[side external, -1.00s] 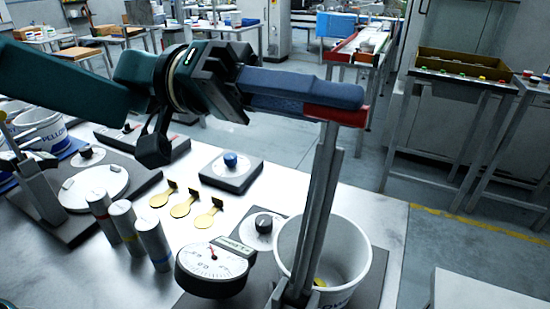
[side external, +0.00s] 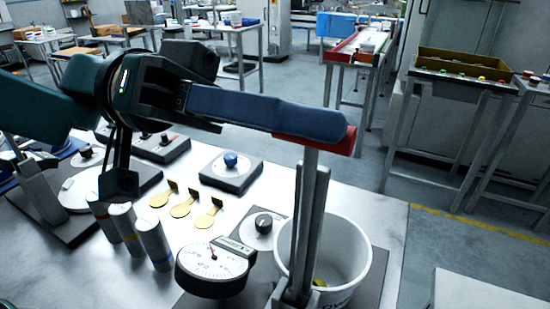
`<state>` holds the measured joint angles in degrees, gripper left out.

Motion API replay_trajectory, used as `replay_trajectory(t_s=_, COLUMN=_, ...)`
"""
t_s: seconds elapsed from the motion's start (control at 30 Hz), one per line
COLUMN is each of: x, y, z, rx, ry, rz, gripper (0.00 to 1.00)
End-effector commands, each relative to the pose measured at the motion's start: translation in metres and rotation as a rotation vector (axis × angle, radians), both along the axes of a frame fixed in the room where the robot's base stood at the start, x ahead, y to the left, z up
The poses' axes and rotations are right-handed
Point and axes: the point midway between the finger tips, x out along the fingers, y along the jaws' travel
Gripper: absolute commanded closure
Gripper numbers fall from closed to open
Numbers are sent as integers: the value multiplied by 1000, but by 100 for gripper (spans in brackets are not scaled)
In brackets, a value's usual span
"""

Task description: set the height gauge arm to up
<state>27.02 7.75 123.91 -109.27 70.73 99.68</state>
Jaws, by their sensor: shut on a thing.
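The height gauge arm (side external: 312,195) is a long grey metal bar standing nearly upright, with a second grey bar close along its left side. Its foot is at the front of the bench, beside the white bucket. My gripper (side external: 322,130) reaches in from the left with a long blue finger. It is shut at the top of the arm, where a red piece shows under and behind the finger. I cannot tell whether that red piece is the arm's handle or part of my gripper. The finger hides the arm's very top.
A white dial gauge (side external: 214,263) sits left of the arm's foot, and the white bucket (side external: 345,262) stands close on its right. A black knob (side external: 263,223), a blue knob (side external: 231,160), gold tags (side external: 182,208) and grey cylinders (side external: 155,245) are on the bench to the left.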

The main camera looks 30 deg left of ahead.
Motion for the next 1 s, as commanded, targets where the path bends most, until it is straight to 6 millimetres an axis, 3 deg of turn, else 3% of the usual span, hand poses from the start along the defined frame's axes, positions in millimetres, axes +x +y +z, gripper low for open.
replay_trajectory(t_s=0.07, x=-1, y=-1, z=-10, rx=27, ry=12, rz=-2, gripper=100)
replay_trajectory(t_s=0.1, x=0, y=-1, z=-10, rx=27, ry=12, rz=-2, gripper=66)
replay_trajectory(t_s=0.17, x=0, y=-1, z=-9, rx=25, ry=11, rz=-1, gripper=48)
replay_trajectory(t_s=0.53, x=1, y=3, z=-5, rx=15, ry=6, rz=2, gripper=48)
replay_trajectory(t_s=1.0, x=1, y=48, z=-6, rx=20, ry=8, rz=2, gripper=48)
